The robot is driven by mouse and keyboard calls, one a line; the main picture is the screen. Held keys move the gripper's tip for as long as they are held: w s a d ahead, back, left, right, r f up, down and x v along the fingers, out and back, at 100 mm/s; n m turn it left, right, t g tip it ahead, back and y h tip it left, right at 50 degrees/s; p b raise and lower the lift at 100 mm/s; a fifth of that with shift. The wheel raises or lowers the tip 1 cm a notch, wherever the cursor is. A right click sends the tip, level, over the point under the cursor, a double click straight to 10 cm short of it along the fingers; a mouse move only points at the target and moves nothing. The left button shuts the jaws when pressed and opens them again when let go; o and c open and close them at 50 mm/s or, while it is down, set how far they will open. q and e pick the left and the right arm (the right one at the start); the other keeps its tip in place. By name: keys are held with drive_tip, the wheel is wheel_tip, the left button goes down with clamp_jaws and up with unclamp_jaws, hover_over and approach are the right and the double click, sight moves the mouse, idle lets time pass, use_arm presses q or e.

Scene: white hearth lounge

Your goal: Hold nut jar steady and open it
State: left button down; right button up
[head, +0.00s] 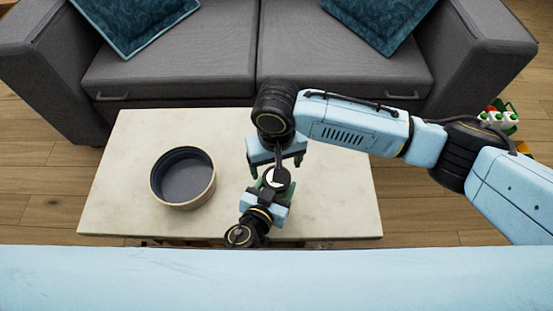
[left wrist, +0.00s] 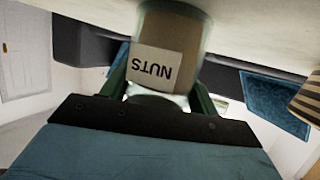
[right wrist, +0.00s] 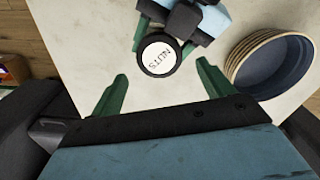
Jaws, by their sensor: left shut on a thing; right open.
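The nut jar stands on the pale table with a dark-rimmed lid (head: 276,178) that has a white top; the lid reads NUTS in the right wrist view (right wrist: 158,55). In the left wrist view the jar body (left wrist: 168,50) carries a NUTS label and appears upside down. My left gripper (head: 264,196) is shut on the jar from the near side. My right gripper (head: 277,165) is open above the lid, and the right wrist view shows its fingers (right wrist: 160,85) apart, with the lid beyond and between them. The lid sits on the jar.
A round wooden bowl (head: 183,203) with a dark inside stands left of the jar on the table (head: 335,205). A grey sofa (head: 180,75) with teal cushions is behind the table. Colourful items (head: 500,118) are at the far right. The table's right part is clear.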

sight(277, 187)
drive_tip(key=m, duration=0.1)
drive_tip(key=r+m, duration=0.1)
drive_tip(key=m, duration=0.2)
drive_tip(key=shift+r+m, duration=0.3)
drive_tip(key=shift+r, duration=0.05)
drive_tip(key=m, duration=0.3)
drive_tip(key=shift+d+r, duration=0.1)
drive_tip(key=shift+r, duration=0.3)
drive_tip(key=shift+f, duration=3.95)
drive_tip(key=shift+c, duration=0.4)
drive_tip(key=c, duration=0.9)
drive_tip(key=n, duration=0.9)
drive_tip(key=shift+n, duration=0.4)
